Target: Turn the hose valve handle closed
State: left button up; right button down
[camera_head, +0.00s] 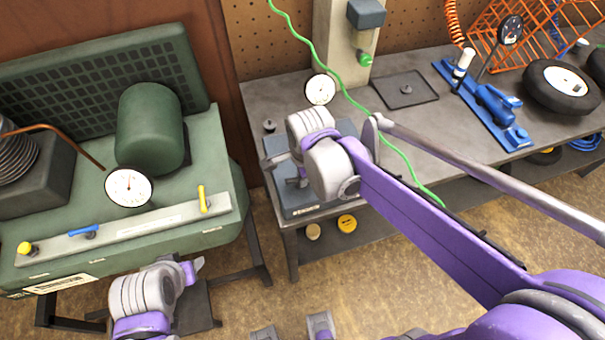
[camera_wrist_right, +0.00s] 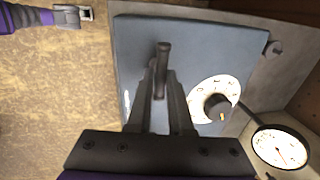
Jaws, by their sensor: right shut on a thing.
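My right gripper (camera_wrist_right: 160,85) is shut on a dark upright lever handle (camera_wrist_right: 163,52), which stands out from a blue-grey box (camera_wrist_right: 135,50). The box (camera_head: 300,207) also shows in the head view at the bench's left end. There my right wrist hides most of its top and the handle. I cannot tell for certain that this lever is the hose valve handle. A white dial with a black knob (camera_wrist_right: 217,107) sits on the same box face. My left gripper (camera_head: 192,268) is at the lower left, below the green machine and away from the box; its jaws are unclear.
A green machine (camera_head: 225,180) with a gauge (camera_head: 128,187) and a yellow lever (camera_head: 204,198) stands left. A green hose (camera_head: 308,42) runs behind my right arm. A gauge (camera_head: 320,89), blue tool (camera_head: 492,104) and black wheel (camera_head: 545,95) are on the bench (camera_head: 265,97).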

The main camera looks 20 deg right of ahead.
jog(key=c, duration=0.8)
grip_release()
jog(key=shift+c, duration=0.2)
jog(key=shift+r, duration=0.1)
notch_tip(320, 180, up, 10)
jog(key=s+p, duration=0.1)
jog(key=s, duration=0.1)
jog(key=shift+r, duration=0.2)
jog(key=shift+s, duration=0.1)
jog(key=s+d+f+n+t, duration=0.3)
jog(key=s+d+f+n, duration=0.3)
jog(key=s+f+n, duration=0.5)
jog(key=n, duration=0.6)
jog(key=shift+s+n, duration=0.25)
jog(key=shift+n, duration=0.15)
